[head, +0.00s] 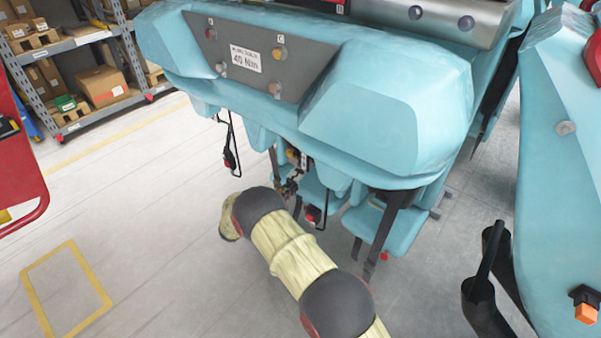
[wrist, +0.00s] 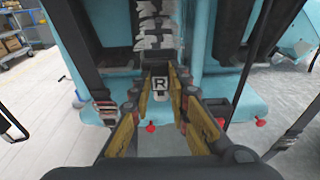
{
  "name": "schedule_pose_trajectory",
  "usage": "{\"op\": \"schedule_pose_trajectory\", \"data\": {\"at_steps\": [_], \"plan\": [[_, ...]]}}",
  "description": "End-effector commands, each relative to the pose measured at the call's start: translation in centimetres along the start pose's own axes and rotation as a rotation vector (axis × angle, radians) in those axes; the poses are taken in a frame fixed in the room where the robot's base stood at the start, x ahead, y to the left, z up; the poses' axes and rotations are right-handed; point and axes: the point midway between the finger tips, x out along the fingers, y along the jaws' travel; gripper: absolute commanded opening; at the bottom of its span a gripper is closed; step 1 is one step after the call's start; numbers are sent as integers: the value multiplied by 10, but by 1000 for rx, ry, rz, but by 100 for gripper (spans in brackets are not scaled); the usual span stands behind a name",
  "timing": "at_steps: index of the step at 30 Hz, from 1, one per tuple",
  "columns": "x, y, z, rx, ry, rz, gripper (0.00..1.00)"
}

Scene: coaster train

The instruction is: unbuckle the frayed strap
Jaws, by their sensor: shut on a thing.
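In the wrist view a strap with ragged, whitish torn webbing (wrist: 153,25) hangs down the middle of a teal seat. At its lower end is a dark buckle piece with a white tag marked "R" (wrist: 160,84). My gripper (wrist: 163,92) has its yellowish fingers on both sides of this piece and is shut on it. The fingers hide part of the buckle, so I cannot tell whether it is latched. In the head view my gripper (head: 290,187) is small and dark under the teal car (head: 390,90), among the hanging straps.
Dark straps hang on both sides in the wrist view, left (wrist: 82,55) and right (wrist: 250,60). Red knobs (wrist: 151,127) sit low at the seats. In the head view another teal car (head: 555,150) stands right. Shelving (head: 75,55) is back left; the left floor is open.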

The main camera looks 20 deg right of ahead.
Motion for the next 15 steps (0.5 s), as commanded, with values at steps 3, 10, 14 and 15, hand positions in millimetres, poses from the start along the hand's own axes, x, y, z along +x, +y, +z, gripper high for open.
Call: {"op": "schedule_pose_trajectory", "data": {"at_steps": [3, 10, 14, 15], "plan": [[0, 0, 0, 1, -1, 0, 0], [1, 0, -6, 0, 0, 0, 0], [3, 0, -22, -1, 0, 0, 0], [3, 0, -26, -1, 0, 0, 0]]}}
